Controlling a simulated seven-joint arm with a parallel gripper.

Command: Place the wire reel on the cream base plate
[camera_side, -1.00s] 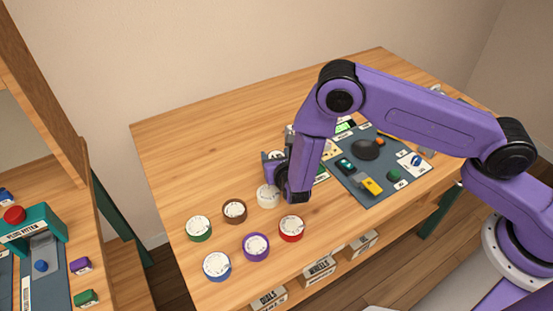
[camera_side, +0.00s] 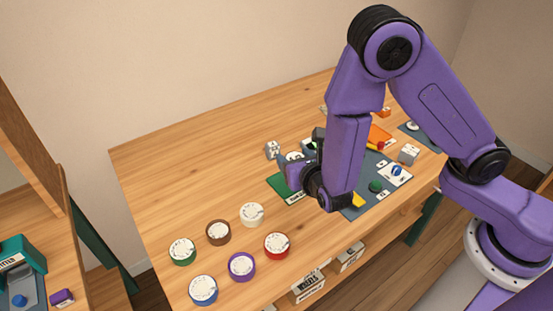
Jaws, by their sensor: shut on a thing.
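A round disc with a cream rim and white top (camera_side: 252,213) lies on the wooden table, left of and nearer than my gripper. It may be the cream base plate; I cannot be sure. I cannot pick out the wire reel for sure.
Similar discs, green (camera_side: 182,250), brown (camera_side: 218,232), blue (camera_side: 203,290), purple (camera_side: 241,266) and red (camera_side: 276,245), lie around the cream one. A mat with small parts lies right, partly behind my arm. The table's back left is clear.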

